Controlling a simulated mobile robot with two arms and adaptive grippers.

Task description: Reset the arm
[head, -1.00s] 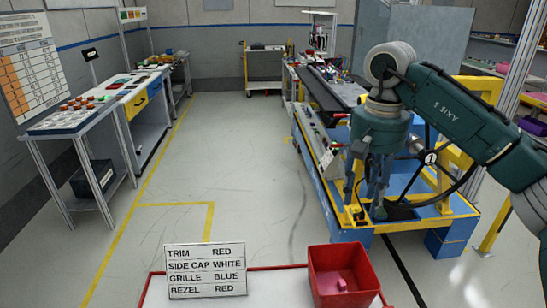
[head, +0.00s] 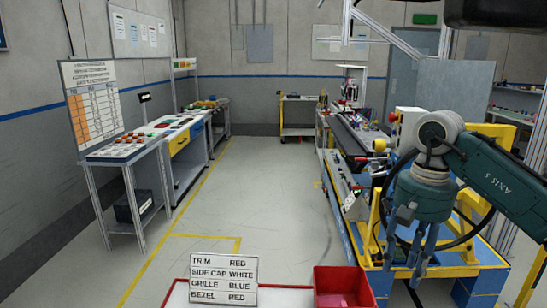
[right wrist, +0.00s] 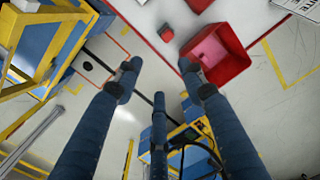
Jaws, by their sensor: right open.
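My right arm comes in from the right in the head view. Its gripper (head: 400,262) has blue-grey fingers that point down, in front of the blue and yellow stand (head: 465,255). In the right wrist view its three fingers (right wrist: 158,78) are spread apart with nothing between them. The gripper is open and touches no object that I can see. My left gripper is in neither view.
A red bin (head: 342,281) with a pink piece inside stands on a red-rimmed white tray (head: 290,297), beside a label sign (head: 223,280). A small red block (right wrist: 166,33) shows near the bin. Workbenches (head: 135,155) line the left; the middle floor (head: 265,190) is clear.

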